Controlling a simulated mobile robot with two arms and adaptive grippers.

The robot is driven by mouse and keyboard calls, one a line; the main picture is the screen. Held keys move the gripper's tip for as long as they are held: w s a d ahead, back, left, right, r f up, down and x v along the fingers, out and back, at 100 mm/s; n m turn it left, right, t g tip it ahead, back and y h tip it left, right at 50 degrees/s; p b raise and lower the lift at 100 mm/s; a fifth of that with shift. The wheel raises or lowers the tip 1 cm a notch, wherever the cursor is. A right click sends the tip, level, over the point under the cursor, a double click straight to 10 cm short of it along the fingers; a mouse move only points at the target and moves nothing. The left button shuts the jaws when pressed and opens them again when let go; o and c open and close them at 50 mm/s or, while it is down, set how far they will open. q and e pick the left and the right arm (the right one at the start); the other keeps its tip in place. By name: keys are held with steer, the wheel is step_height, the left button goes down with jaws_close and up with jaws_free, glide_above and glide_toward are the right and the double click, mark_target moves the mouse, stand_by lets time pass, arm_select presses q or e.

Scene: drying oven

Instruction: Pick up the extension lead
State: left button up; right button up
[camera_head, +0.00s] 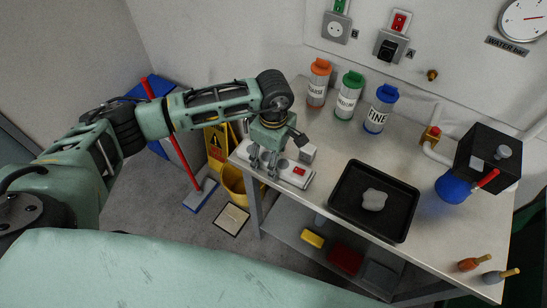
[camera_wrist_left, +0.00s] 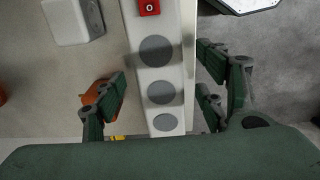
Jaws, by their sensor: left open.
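The extension lead (camera_head: 299,176) is a white strip with grey round sockets and a red switch. It lies along the bench's left edge. In the left wrist view the lead (camera_wrist_left: 154,27) runs down the middle, its red switch at the top. My left gripper (camera_head: 262,160) is over its left part and hides some of it. In the left wrist view my left gripper (camera_wrist_left: 162,98) is open, with fingers on both sides of the strip and gaps between. Whether any finger touches it cannot be told. My right gripper is in neither view.
A small white block (camera_head: 308,153) stands close beside the lead. A black tray (camera_head: 340,205) with a pale lump (camera_head: 374,199) is to the right. Orange, green and blue-capped bottles (camera_head: 349,95) stand behind. A yellow bucket (camera_head: 235,186) is on the floor below.

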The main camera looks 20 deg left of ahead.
arm_select(q)
steer(key=shift+f, duration=0.85)
steer(key=shift+c, duration=0.3)
steer(key=shift+r, duration=0.1)
steer(key=c, duration=1.4)
steer(key=shift+w, duration=0.1)
steer(key=shift+c, duration=0.2)
